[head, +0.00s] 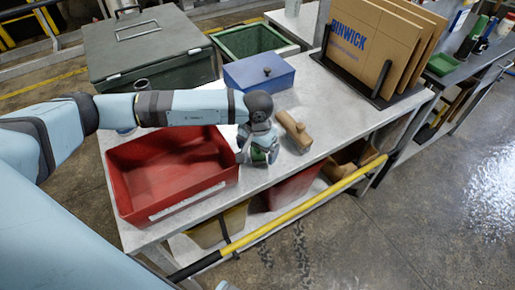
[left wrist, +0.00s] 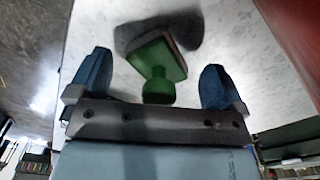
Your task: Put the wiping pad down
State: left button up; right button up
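The wiping pad, a green block with a round green knob, shows in the left wrist view (left wrist: 157,60). It appears to rest on the grey metal table top, with a dark shadow beside it. In the head view only a bit of its green (head: 260,157) shows under my left gripper (head: 258,158). In the left wrist view my left gripper (left wrist: 155,85) has its two blue fingers wide apart. The knob lies between them, with a clear gap on each side. My right gripper is in neither view.
A red tray (head: 130,203) stands close left of my left gripper. A wooden tool (head: 294,132) lies just to its right. A blue lidded box (head: 258,72) and a rack of cardboard sheets (head: 372,45) stand behind. The table's front edge is near, above a yellow rail (head: 300,208).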

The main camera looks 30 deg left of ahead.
pick_arm(q)
jog(key=shift+r, duration=0.1)
jog(key=shift+r+p, duration=0.25)
jog(key=shift+p, duration=0.1)
notch_tip(320, 180, up, 10)
jog(key=shift+r+b, duration=0.25)
jog(key=shift+b, duration=0.45)
jog(key=shift+r, duration=0.6)
